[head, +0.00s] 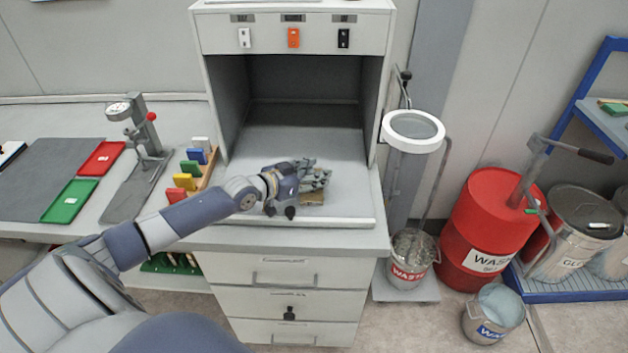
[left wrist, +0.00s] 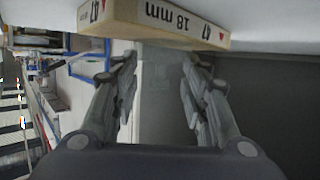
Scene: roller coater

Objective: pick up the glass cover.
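My left gripper (head: 318,178) is inside the open front of the grey booth, low over its floor. In the left wrist view its two fingers (left wrist: 160,72) are spread apart, with no clear object between them. A tan block (head: 312,198) lies at the gripper, partly hidden by it. In the left wrist view the block (left wrist: 155,22) reads "18 mm" and "47" and lies across the view beyond the fingertips, apart from them. I cannot make out a glass cover for certain in either view. My right gripper is not in view.
The booth (head: 294,45) has side walls and a front lip (head: 300,222). Left on the bench are a gauge stand (head: 140,130), coloured blocks in a rack (head: 190,170), and red and green trays (head: 68,200). A white-rimmed stand (head: 413,126) and red drum (head: 490,225) stand right.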

